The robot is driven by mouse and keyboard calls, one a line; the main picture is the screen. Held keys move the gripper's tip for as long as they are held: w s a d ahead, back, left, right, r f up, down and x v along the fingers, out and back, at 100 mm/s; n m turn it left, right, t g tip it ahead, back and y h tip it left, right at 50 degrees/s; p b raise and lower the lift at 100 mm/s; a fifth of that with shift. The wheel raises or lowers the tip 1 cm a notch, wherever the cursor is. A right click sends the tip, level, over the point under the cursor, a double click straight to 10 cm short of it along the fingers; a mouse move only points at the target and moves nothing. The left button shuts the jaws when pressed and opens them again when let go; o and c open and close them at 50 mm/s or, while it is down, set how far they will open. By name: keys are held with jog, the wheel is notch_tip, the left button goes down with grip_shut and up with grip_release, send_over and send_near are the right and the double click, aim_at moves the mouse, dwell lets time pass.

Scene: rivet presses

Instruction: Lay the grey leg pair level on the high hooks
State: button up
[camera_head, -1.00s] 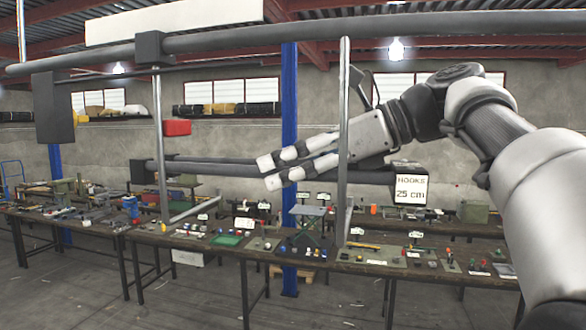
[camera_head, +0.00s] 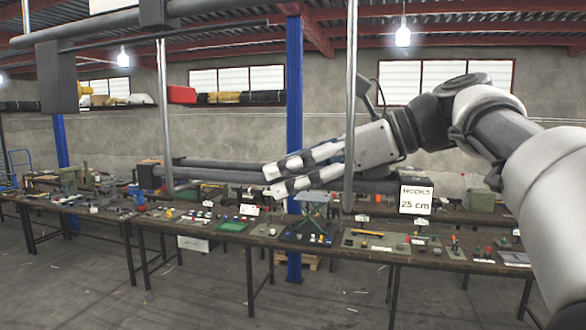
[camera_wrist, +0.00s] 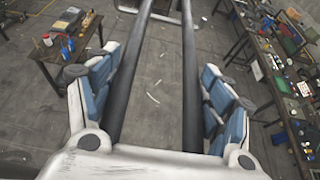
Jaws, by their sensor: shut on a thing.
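The grey leg pair (camera_head: 225,171) is two long dark grey tubes with a black block at the left end, running nearly level across the head view. My gripper (camera_head: 278,180) is shut on it right of its middle. In the wrist view the two tubes (camera_wrist: 190,80) run parallel between my blue-padded fingers. The high hooks are two upright grey rods, a left hook (camera_head: 164,115) and a right hook (camera_head: 350,100). Both rods cross in front of the tubes. Their lower ends are just below the tubes; whether they touch cannot be told.
A white "HOOKS 25 cm" label (camera_head: 415,200) shows at the leg pair's right end. A thick grey bar with a black block (camera_head: 58,75) is overhead. Long benches (camera_head: 330,245) crowded with small parts stand below and behind. A blue post (camera_head: 294,100) rises behind the tubes.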

jog(key=shift+r, duration=0.1)
jog(key=o, duration=1.5)
jog(key=shift+c, duration=0.2)
jog(key=v, duration=1.2)
